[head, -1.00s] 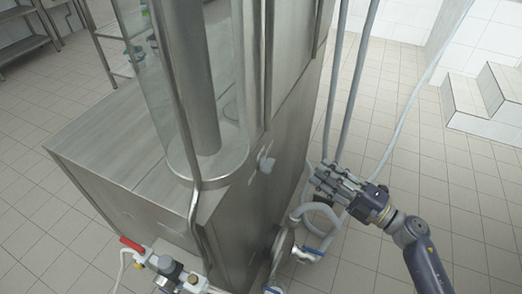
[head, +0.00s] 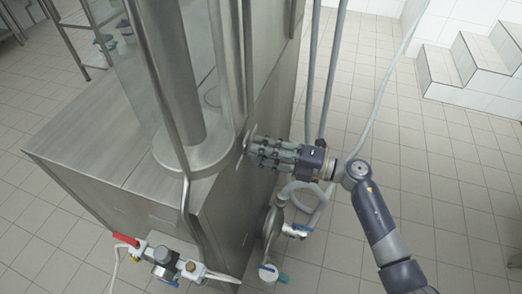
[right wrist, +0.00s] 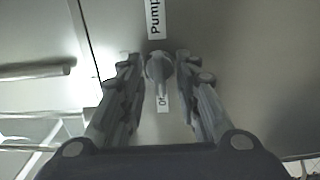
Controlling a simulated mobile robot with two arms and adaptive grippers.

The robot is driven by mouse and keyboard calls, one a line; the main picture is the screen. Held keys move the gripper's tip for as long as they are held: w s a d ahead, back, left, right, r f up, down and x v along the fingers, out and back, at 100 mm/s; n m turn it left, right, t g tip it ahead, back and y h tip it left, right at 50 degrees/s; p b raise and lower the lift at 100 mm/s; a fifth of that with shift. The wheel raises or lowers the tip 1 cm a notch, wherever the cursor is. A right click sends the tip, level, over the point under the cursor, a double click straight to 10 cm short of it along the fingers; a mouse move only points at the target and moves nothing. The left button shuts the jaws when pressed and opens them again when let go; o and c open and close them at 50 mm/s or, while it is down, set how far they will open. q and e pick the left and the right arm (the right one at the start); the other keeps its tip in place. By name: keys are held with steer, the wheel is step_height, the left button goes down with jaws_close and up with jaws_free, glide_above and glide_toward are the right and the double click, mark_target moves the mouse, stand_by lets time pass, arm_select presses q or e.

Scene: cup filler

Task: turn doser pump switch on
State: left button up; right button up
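The doser pump switch is a grey knob (right wrist: 159,68) on the steel panel, seen in the right wrist view. A label reading "Pump" (right wrist: 153,18) is beside it, and a smaller, partly covered label (right wrist: 162,101) lies on its other side. My right gripper (right wrist: 158,62) is open, with one finger on each side of the knob and small gaps showing. In the head view my right gripper (head: 252,149) reaches the side of the steel machine (head: 225,205) and hides the knob there. My left gripper is not in view.
A glass cylinder (head: 118,70) stands on the machine. A red-handled valve (head: 126,240) is at its front. Hoses (head: 306,190) and a pump housing (head: 272,232) are below my right gripper. Steps (head: 455,65) are at the right. The tiled floor is open.

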steer(key=shift+w+a, duration=0.1)
steer(key=shift+a, duration=0.2)
jaws_close()
steer(key=m+p, duration=1.2)
steer(key=m, duration=0.5)
steer(key=shift+m, duration=0.4)
stand_by(0.6)
